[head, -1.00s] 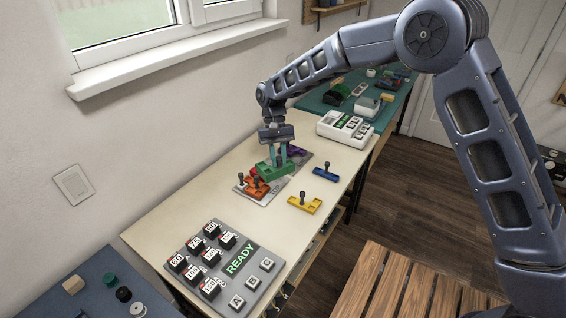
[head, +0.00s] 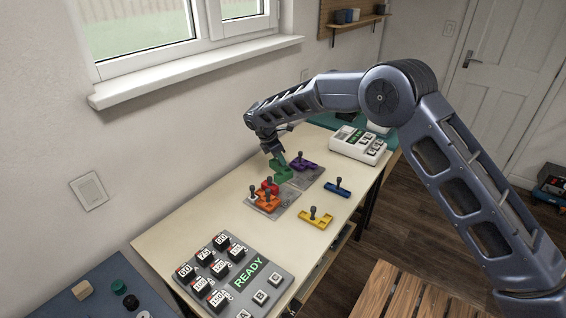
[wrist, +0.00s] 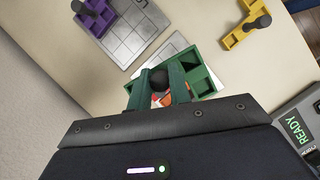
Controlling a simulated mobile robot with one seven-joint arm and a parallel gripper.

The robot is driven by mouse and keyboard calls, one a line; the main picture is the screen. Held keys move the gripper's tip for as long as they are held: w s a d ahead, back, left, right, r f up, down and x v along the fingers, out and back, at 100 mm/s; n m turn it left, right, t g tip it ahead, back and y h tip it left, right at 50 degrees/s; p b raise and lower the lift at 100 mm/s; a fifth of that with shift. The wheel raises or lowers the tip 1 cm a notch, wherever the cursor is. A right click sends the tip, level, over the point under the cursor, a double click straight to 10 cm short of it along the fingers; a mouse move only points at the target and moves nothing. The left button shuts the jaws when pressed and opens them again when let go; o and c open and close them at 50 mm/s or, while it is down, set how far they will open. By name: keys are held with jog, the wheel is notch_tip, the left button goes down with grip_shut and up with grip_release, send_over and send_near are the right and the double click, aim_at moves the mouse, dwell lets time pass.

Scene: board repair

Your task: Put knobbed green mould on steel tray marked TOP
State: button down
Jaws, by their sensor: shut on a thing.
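My gripper (head: 277,156) is shut on the knob of the green mould (head: 282,171) and holds it over the grey trays. In the wrist view the green mould (wrist: 203,80) shows open pockets, and its dark knob sits between my fingers (wrist: 158,82). One grey steel tray (head: 286,208) carries the orange and red moulds. Another grey gridded tray (head: 314,180) lies behind it with the purple mould on its far part; it also shows in the wrist view (wrist: 135,38). I cannot read TOP on either tray.
A purple mould (head: 302,164), red mould (head: 269,186) and orange mould (head: 265,203) stand close by. A blue mould (head: 337,188) and yellow mould (head: 315,218) lie on the bare table to the right. A button panel (head: 236,274) reads READY in front. A white device (head: 357,145) stands behind.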

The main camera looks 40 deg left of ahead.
aim_at(274, 165)
jog(key=n, duration=0.1)
jog(key=w+a+n+y, duration=0.1)
jog(key=shift+w+a+f+n, duration=0.2)
jog(key=shift+a+f+n, duration=0.1)
jog(key=shift+f, duration=4.5)
jog(key=shift+f, duration=0.45)
jog(key=c, duration=1.2)
grip_release()
jog(key=v, duration=1)
jog(key=shift+s+r, duration=0.2)
jog(key=shift+r, duration=0.1)
